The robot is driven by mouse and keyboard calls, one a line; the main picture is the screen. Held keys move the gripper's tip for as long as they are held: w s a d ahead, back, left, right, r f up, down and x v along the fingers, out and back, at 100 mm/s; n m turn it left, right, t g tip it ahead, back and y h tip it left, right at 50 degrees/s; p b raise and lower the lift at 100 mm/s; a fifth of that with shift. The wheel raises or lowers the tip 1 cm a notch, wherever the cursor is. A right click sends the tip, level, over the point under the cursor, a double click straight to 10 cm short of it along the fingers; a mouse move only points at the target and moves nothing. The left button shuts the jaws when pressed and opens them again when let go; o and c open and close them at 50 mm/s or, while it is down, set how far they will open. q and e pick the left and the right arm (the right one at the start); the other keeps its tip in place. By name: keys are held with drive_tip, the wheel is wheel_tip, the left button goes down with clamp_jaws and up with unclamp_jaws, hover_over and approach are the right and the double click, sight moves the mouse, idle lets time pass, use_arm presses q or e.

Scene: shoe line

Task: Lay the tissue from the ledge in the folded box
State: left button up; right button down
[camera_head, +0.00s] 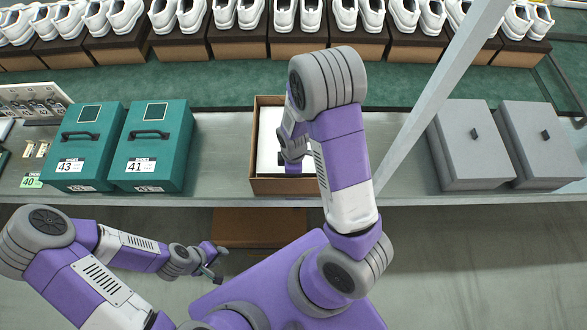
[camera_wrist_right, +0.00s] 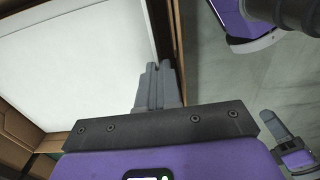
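The brown cardboard box (camera_head: 268,186) stands open on the grey ledge in the head view, with its wall also in the wrist view (camera_wrist_right: 172,30). A flat white sheet, seemingly the tissue (camera_head: 268,140), lies inside it and fills much of the wrist view (camera_wrist_right: 75,50). My right gripper (camera_wrist_right: 156,68) has its fingers together over the box's edge beside the white sheet; I see nothing clearly between them. My right arm hides part of the box in the head view. My left gripper (camera_head: 216,264) is open and empty, low in front of the ledge.
Two teal shoe boxes (camera_head: 155,150) stand left of the box, and two grey boxes (camera_head: 475,145) stand at the right. A slanted grey post (camera_head: 432,100) rises right of my right arm. White shoes on dark boxes line the back. The ledge (camera_head: 225,150) is clear beside the box.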

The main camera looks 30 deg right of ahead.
wheel_tip(320, 180, down, 7)
drive_tip(key=b, duration=0.5)
drive_tip(key=shift+r, duration=0.15)
drive_tip(key=shift+s+a+f, duration=0.1)
drive_tip(key=shift+s+f, duration=0.1)
drive_tip(key=shift+s, duration=0.15)
drive_tip(key=shift+b, duration=0.3)
drive_tip(key=c, duration=1.3)
unclamp_jaws()
drive_tip(key=shift+o, duration=0.2)
drive_tip(key=shift+w+r+p, duration=0.15)
drive_tip(key=shift+r+p, duration=0.45)
drive_tip(key=shift+r, duration=1.55)
drive_tip(key=shift+w+r+p, duration=0.1)
drive_tip(key=shift+r+p, duration=0.45)
drive_tip(key=shift+r, duration=1.55)
